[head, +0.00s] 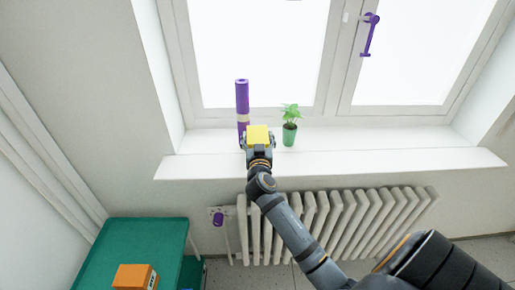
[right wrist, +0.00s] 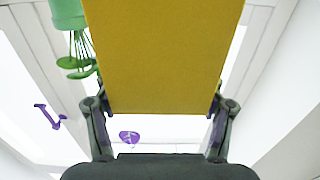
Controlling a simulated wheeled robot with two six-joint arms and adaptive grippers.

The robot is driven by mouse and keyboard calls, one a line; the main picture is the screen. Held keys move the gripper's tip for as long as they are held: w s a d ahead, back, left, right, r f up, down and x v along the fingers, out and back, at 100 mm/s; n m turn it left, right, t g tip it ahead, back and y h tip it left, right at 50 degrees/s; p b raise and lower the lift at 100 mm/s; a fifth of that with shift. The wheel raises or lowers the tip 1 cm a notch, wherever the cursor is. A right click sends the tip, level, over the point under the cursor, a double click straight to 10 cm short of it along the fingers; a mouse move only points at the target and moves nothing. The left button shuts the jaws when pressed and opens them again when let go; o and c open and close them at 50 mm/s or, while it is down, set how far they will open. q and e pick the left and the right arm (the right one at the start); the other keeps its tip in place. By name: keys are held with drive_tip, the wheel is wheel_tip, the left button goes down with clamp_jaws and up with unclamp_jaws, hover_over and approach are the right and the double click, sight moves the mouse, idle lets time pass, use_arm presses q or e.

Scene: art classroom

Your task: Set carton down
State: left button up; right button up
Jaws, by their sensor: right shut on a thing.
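A yellow carton (head: 257,135) is held in my right gripper (head: 257,145) at the window sill (head: 350,160). In the right wrist view the carton (right wrist: 162,55) fills the upper middle, with one finger of the right gripper (right wrist: 160,112) on each side of it. I cannot tell whether the carton touches the sill, because the gripper hides its lower part. My left gripper is not in view.
A purple cylinder (head: 242,98) with a pale band stands on the sill just left of the carton. A small plant in a green pot (head: 289,134) stands to its right. The sill further right is clear. A radiator (head: 335,222) is below. An orange box (head: 135,277) sits on a green cabinet (head: 120,235).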

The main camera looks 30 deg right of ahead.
drive_tip(key=c, duration=0.6)
wheel_tip(320, 180, up, 18)
drive_tip(key=shift+r, duration=0.1)
